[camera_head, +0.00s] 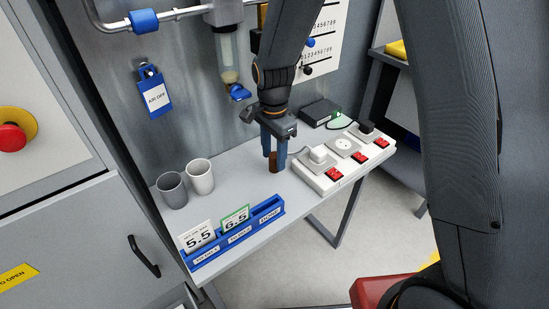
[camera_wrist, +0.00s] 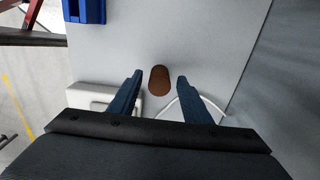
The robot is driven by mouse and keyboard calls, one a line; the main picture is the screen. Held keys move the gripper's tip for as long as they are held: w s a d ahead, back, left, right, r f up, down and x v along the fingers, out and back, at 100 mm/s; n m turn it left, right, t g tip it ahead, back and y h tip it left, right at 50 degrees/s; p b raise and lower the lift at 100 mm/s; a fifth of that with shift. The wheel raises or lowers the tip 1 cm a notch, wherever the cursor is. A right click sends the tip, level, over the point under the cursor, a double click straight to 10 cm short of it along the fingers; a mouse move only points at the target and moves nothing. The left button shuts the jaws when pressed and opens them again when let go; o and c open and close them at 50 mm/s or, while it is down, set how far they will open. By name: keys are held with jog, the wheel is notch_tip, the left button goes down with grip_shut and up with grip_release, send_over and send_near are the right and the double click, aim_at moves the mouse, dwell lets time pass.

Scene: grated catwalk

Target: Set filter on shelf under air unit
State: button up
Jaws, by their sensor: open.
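A small brown cylinder, which looks like the filter (camera_head: 273,164), stands on the light grey shelf (camera_head: 235,178). The air unit (camera_head: 228,50) hangs on the wall above the shelf's back, with a clear bowl and a blue piece at its bottom. My gripper (camera_head: 273,156) points down at the filter, right of the air unit. In the wrist view the filter (camera_wrist: 159,80) sits between the two blue fingertips (camera_wrist: 159,78), with a gap on each side. The jaws are open. The fingers partly hide the filter in the head view.
Two cups (camera_head: 187,183) stand at the shelf's left. A blue card rack (camera_head: 235,237) lies along the front edge. A white power strip (camera_head: 343,165) with red switches and a black box (camera_head: 320,112) sit to the right. Bare shelf lies between cups and gripper.

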aim_at(274, 155)
notch_tip(274, 155, up, 11)
jog(key=b, duration=0.2)
jog(key=s+d+f+n, duration=0.4)
jog(key=s+d+n, duration=0.7)
jog(key=s+d, duration=0.4)
jog(key=shift+s+d+f+t, duration=0.2)
jog(key=shift+s+d+t, duration=0.15)
jog(key=shift+d, duration=0.6)
